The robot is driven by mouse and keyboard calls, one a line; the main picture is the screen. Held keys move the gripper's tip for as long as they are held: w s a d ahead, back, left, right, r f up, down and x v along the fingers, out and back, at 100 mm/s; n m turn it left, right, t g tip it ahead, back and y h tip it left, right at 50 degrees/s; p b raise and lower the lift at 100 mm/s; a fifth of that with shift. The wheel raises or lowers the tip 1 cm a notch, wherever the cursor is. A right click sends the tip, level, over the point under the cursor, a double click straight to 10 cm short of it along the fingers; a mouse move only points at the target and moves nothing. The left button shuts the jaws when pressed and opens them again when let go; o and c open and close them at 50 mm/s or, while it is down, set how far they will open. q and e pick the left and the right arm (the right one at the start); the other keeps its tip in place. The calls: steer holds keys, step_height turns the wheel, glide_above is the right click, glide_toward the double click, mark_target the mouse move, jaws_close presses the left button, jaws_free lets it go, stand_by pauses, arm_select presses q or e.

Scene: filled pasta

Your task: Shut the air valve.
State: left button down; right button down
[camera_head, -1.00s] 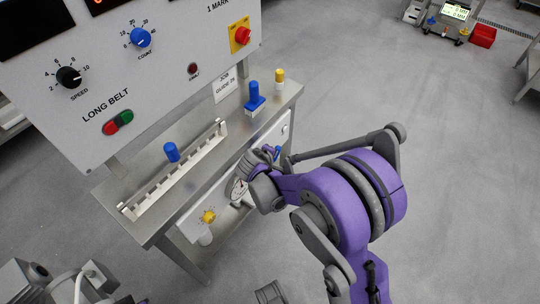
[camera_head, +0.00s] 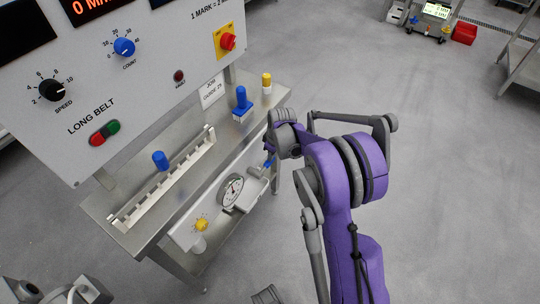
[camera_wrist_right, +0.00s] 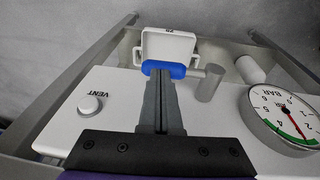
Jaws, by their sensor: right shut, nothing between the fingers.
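The blue handle of the air valve (camera_wrist_right: 163,69) lies crosswise in the right wrist view, with a pale plate behind it. It also shows as a small blue piece in the head view (camera_head: 268,163), partly hidden by my right wrist. My right gripper (camera_wrist_right: 160,84) is shut and empty. Its fingertips are at the near edge of the blue handle; I cannot tell whether they touch it. In the head view my right wrist covers the fingers.
The pressure gauge (camera_wrist_right: 288,115) is right of the fingers, with a grey cylinder (camera_wrist_right: 210,84) between. A VENT button (camera_wrist_right: 90,105) is at left. The control panel (camera_head: 150,75) rises behind the bench.

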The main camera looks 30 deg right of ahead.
arm_select(q)
steer(key=shift+s+a+f, duration=0.1)
steer(key=shift+f, duration=0.05)
arm_select(e)
steer(key=shift+f, duration=0.2)
stand_by(0.3)
